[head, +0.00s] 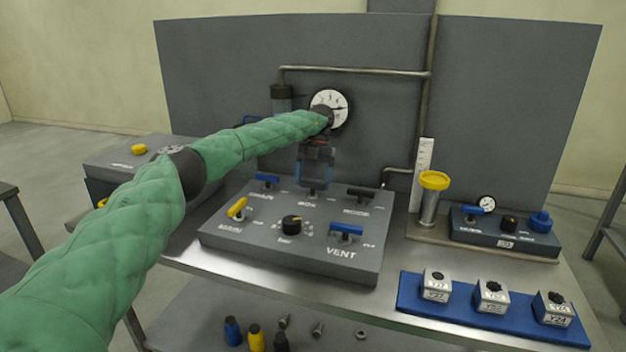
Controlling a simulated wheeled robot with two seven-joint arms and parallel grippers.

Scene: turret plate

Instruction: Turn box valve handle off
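The grey valve panel (270,262) lies on the metal bench. My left gripper (314,186) points down over the back middle of the panel, just above a label that seems to read BOX. The handle at that label is mostly hidden behind the gripper, so I cannot tell how it is turned or whether the fingers touch it. The finger gap is too small and dark to read. My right gripper is not in view.
Around the gripper are a blue handle (267,180), a black handle (361,194), a yellow handle (237,208), a black knob (291,224) and a blue VENT handle (346,229). A gauge (330,105) and pipe (355,70) stand behind. A yellow-topped cylinder (432,182) stands right.

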